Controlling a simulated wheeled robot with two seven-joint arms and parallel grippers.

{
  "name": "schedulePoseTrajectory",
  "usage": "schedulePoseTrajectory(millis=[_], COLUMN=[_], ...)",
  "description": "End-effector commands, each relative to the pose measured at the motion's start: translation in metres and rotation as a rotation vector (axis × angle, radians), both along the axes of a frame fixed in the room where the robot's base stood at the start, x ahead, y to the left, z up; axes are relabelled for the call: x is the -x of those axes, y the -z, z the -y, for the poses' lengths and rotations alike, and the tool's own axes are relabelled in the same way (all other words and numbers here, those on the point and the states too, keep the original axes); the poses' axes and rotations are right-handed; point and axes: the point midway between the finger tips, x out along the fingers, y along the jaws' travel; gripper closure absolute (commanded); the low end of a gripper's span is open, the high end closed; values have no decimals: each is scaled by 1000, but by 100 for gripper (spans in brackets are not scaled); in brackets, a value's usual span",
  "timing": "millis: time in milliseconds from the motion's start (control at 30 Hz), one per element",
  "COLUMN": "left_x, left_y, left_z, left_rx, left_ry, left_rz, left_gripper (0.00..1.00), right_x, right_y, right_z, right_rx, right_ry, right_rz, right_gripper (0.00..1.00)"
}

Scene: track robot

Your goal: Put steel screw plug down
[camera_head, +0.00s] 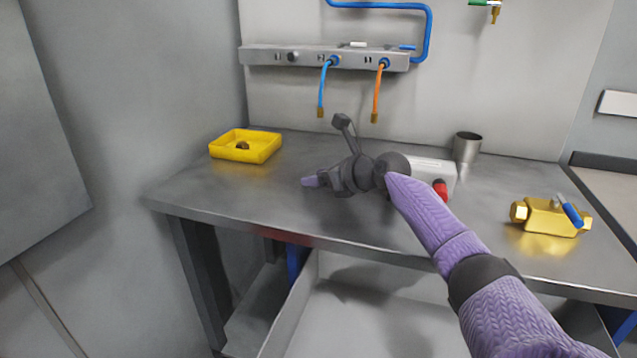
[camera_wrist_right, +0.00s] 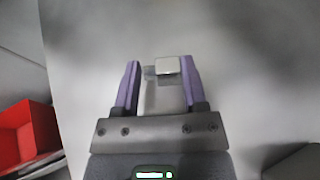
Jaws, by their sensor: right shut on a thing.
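My right gripper (camera_head: 311,181) is low over the middle of the grey metal workbench (camera_head: 240,205), its purple fingertips pointing left. In the right wrist view, the steel screw plug (camera_wrist_right: 167,66), with a bright square end, is between the purple fingers of the gripper (camera_wrist_right: 160,82), close to the right finger. The gripper is shut on it. In the head view the plug is too small or hidden to make out, and I cannot tell whether it touches the bench. My left gripper is not in view.
A yellow tray (camera_head: 222,151) holding a small dark piece stands at the back left. The front left bench is clear.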

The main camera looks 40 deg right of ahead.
Motion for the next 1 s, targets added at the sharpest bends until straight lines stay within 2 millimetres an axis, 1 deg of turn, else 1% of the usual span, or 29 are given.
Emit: schedulePoseTrajectory(millis=[167,200,267,300,333,667,767,1000], left_x=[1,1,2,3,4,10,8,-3], left_y=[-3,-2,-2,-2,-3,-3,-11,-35], left_z=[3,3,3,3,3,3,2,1], left_rx=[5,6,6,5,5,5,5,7], left_ry=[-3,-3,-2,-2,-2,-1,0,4], left_rz=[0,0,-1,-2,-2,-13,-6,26], left_gripper=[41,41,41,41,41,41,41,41], right_x=[0,0,0,0,0,1,11,53], right_y=[0,0,0,0,0,-2,-8,-27], right_z=[0,0,0,0,0,0,1,4], right_rx=[-2,-1,-1,-1,-1,1,0,0], right_ry=[0,-1,-1,-1,-1,-1,0,-1], right_rz=[1,1,1,1,1,0,-1,-3], right_gripper=[100,37,24,16,10,10,10,10])
